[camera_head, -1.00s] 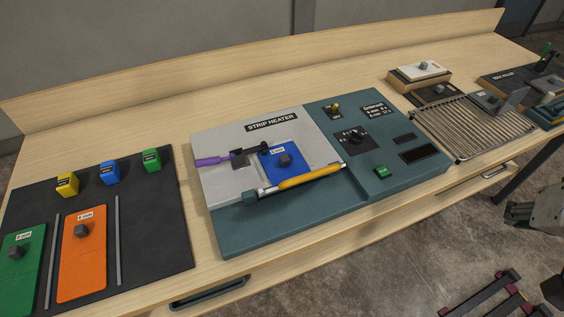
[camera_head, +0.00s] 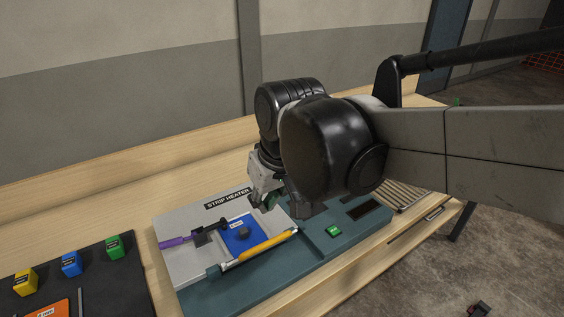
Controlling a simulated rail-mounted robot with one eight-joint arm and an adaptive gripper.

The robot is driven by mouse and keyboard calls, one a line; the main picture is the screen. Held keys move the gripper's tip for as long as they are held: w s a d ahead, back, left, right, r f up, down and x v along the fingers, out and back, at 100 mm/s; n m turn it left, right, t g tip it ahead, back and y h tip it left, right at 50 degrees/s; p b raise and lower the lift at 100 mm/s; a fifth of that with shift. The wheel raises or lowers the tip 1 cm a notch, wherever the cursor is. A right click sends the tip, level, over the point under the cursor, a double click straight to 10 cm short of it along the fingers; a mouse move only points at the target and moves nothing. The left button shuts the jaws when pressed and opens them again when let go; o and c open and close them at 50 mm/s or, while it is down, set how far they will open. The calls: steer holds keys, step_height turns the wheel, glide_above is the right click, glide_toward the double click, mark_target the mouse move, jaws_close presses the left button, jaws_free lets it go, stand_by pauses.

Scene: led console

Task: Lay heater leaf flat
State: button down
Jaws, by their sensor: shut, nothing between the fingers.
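The strip heater (camera_head: 192,250) is a low teal unit with a light grey top, left of centre on the bench. A bar with a yellow grip (camera_head: 265,246) runs along the front edge of the blue plate. A purple-handled dark tool (camera_head: 182,241) reaches the plate's left side. I cannot tell which part is the heater leaf. My gripper (camera_head: 267,203) is shut and empty, pointing down near the back right of the blue plate. Its contact with anything is unclear.
My arm hides most of the heater's control panel; a green button (camera_head: 334,231) still shows. A slatted rack (camera_head: 408,194) lies to the right. At left, a black mat (camera_head: 110,290) holds yellow, blue and green blocks and an orange plate (camera_head: 45,309).

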glide_above(267, 242)
steer(key=w+a, duration=0.1)
steer(key=w, duration=0.1)
step_height(267, 242, down, 6)
steer(key=shift+s+r, duration=0.15)
steer(key=shift+r, duration=0.1)
steer(key=f, duration=0.1)
steer(key=s+f, duration=0.1)
steer(key=d+f, duration=0.1)
steer(key=shift+s+f+p, duration=0.15)
steer(key=shift+f+p, duration=0.1)
steer(key=shift+p, duration=0.05)
steer(key=shift+s+d, duration=0.1)
steer(key=shift+s+f, duration=0.1)
